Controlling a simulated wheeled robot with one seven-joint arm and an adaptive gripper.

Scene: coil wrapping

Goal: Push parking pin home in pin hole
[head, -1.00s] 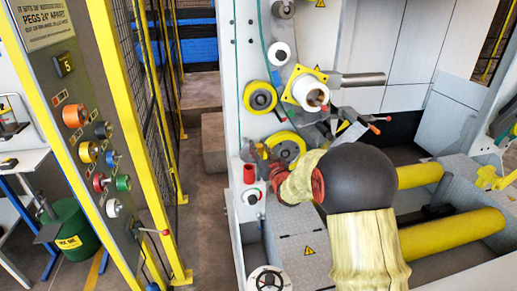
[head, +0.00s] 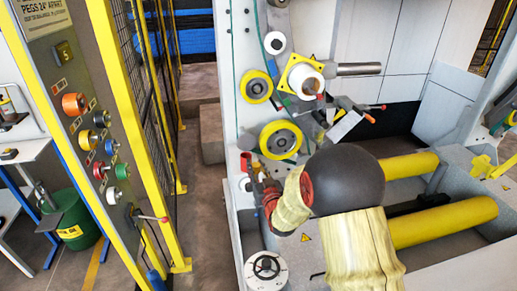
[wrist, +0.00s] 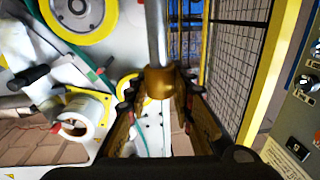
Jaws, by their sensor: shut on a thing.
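In the wrist view my gripper (wrist: 159,100) is closed around a brass-coloured collar at the end of a steel rod (wrist: 157,32); I take this to be the parking pin. The rod runs up out of the top of that view. In the head view my gripper (head: 257,182) is at the lower left of the white machine face, below the yellow-rimmed wheel (head: 281,139) and close to a small red cylinder (head: 246,161). My padded arm covers part of this area. I cannot make out the pin hole, or whether the pin touches it.
The white roll on its yellow plate (head: 305,80) and a red-tipped lever (head: 368,117) are above right of my gripper. Yellow rollers (head: 440,223) lie at right. A yellow-framed mesh fence (head: 150,110) stands at left, with an open floor aisle (head: 205,215) between it and the machine.

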